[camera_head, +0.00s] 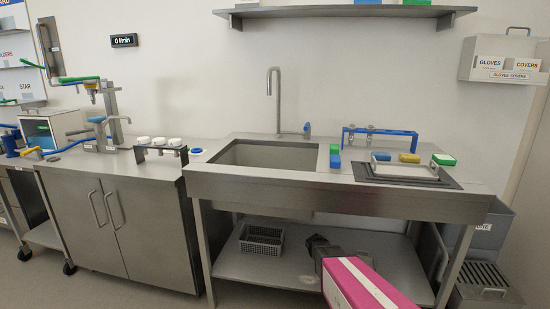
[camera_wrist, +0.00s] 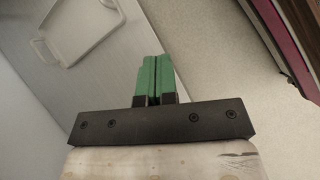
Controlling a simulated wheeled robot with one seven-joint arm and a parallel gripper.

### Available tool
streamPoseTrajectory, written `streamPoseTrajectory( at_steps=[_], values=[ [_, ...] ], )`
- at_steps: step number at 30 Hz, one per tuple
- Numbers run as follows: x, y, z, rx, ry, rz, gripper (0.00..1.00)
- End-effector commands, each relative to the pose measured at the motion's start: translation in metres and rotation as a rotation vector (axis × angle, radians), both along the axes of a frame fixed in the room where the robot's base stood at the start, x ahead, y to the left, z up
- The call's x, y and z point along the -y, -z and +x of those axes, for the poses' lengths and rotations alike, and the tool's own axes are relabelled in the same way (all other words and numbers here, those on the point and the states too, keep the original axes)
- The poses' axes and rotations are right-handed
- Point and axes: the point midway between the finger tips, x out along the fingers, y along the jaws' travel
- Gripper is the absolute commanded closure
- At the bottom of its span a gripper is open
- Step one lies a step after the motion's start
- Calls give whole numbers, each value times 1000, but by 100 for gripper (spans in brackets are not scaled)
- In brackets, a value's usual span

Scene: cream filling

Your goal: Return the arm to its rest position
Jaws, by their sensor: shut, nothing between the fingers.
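My gripper (camera_wrist: 154,68) shows in the wrist view. Its two green fingers are pressed together with nothing between them. I cannot make out the gripper's fingers in the head view.
A steel sink bench (camera_head: 330,183) stands in front, with a lower shelf holding a grey basket (camera_head: 261,240). A steel cabinet (camera_head: 122,225) stands left of it. A grey bin (camera_head: 490,230) is at the right. Some floor is open at the lower left.

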Motion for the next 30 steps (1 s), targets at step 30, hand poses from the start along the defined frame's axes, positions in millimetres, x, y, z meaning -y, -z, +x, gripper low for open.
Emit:
streamPoseTrajectory(
  at_steps=[30],
  values=[
    [-70,-147,-125,399,926,430,100]
  ],
)
